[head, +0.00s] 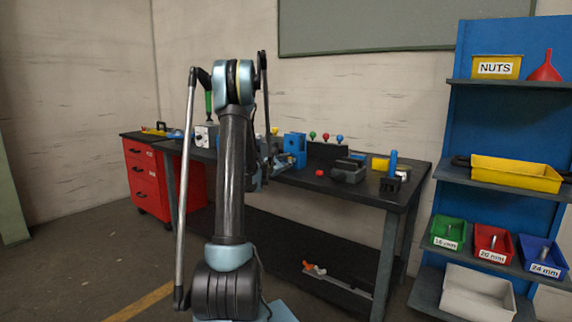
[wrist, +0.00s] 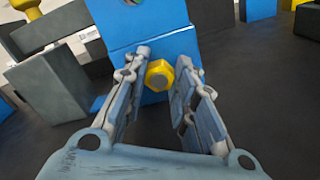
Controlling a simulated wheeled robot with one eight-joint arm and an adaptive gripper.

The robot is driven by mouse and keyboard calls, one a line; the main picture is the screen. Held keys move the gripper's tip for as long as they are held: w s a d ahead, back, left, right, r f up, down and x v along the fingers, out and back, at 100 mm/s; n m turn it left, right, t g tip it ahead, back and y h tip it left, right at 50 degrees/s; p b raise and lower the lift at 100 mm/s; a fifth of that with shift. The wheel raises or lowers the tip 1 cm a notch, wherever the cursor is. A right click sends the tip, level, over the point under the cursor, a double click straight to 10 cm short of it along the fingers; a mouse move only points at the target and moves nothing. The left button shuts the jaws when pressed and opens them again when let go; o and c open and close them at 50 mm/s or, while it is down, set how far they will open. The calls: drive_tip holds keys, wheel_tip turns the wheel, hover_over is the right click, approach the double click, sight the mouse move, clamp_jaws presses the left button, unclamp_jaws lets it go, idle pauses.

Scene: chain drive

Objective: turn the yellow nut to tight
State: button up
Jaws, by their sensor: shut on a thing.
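The yellow nut (wrist: 159,75) is a hexagonal nut on the front face of a blue block (wrist: 140,30) in the wrist view. My gripper (wrist: 164,80) is at the nut, with one finger on each side of it. The fingers are shut on the nut near their tips. In the head view the blue block (head: 295,146) stands on the dark workbench.
The workbench (head: 335,188) also carries a grey vise (head: 348,171) and several coloured knobs. In the wrist view a grey block (wrist: 50,88) stands close left of my gripper. A blue shelf (head: 500,118) with bins stands at right.

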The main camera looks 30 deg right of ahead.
drive_tip(key=shift+a, duration=0.1)
drive_tip(key=o, duration=1.1)
drive_tip(key=shift+c, duration=0.2)
drive_tip(key=v, duration=1.2)
